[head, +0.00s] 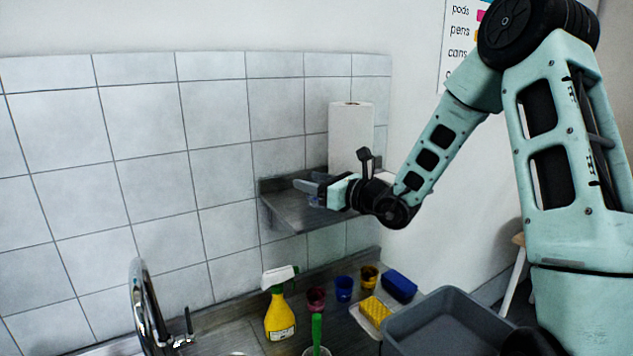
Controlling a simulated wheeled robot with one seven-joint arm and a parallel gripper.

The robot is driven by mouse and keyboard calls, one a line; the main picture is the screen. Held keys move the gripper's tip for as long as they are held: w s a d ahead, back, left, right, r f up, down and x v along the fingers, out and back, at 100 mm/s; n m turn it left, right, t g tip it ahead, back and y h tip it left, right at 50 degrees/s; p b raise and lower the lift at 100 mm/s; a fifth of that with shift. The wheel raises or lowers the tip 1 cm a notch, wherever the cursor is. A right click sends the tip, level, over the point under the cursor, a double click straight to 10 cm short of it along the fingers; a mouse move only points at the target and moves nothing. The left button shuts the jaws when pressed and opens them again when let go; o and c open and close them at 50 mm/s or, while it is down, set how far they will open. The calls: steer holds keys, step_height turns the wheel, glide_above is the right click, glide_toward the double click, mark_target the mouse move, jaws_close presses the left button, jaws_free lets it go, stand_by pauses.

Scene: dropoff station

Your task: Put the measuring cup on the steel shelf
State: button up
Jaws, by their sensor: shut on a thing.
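The steel shelf (285,217) is mounted on the tiled wall, in the middle of the head view. My gripper (308,190) is over the shelf, reaching in from the right with its fingers pointing left. It is shut on a small, pale bluish thing (314,201), which seems to be the measuring cup. Only a little of the cup shows at the fingers, so its shape and tilt are unclear. I cannot tell whether its bottom touches the shelf.
A paper towel roll (350,138) stands on the shelf behind my gripper. The shelf's left front is bare. Below are a yellow spray bottle (280,315), several small coloured cups (344,289), a yellow sponge (375,311), a blue block (399,286), a grey tub (409,322) and a tap (143,300).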

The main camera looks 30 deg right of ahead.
steer(key=shift+f, duration=0.4)
steer(key=shift+f, duration=0.2)
steer(key=o, duration=1)
steer(key=shift+r, duration=0.1)
steer(key=shift+r, duration=0.2)
steer(key=b+v, duration=0.4)
steer(key=v, duration=0.8)
steer(key=shift+s, duration=0.1)
steer(key=shift+a, duration=0.1)
